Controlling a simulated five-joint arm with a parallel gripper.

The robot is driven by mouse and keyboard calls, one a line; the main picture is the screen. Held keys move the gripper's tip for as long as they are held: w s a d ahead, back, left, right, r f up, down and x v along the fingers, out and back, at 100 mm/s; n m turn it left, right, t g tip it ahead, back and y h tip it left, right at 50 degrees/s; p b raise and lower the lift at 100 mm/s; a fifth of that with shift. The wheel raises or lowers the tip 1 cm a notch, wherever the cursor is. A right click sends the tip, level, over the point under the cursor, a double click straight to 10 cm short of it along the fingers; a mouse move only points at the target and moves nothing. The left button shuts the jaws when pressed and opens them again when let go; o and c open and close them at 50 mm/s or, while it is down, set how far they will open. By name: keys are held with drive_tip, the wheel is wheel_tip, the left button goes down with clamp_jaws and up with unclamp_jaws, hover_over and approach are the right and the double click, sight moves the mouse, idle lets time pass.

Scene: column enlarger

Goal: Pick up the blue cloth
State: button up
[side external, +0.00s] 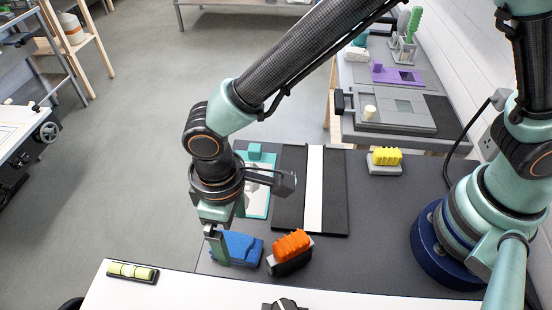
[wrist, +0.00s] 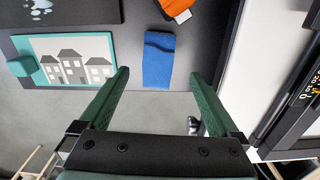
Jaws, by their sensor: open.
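The blue cloth (side external: 241,249) lies on the dark table top near its front left corner in the side external view. In the wrist view the blue cloth (wrist: 158,62) is a folded rectangle, lying ahead of the fingertips and between their lines. My gripper (side external: 218,250) is over the cloth's left end in the side external view, and one finger hides part of it. In the wrist view my gripper (wrist: 160,75) shows two green fingers wide apart with nothing held. I cannot tell the exact height of the fingertips above the cloth.
An orange-topped block (side external: 291,248) stands close to the right of the cloth. A teal-edged board (wrist: 70,62) with a house picture lies beside it. A black board with a white strip (side external: 315,190) and a yellow-topped block (side external: 384,160) are farther back. A white surface (side external: 170,290) adjoins the front.

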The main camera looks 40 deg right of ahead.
sight(236, 244)
drive_tip(key=shift+w+d+f, duration=0.1)
drive_tip(key=shift+w+f, duration=0.05)
drive_tip(key=shift+f, duration=2.95)
drive_tip(key=c, duration=1.4)
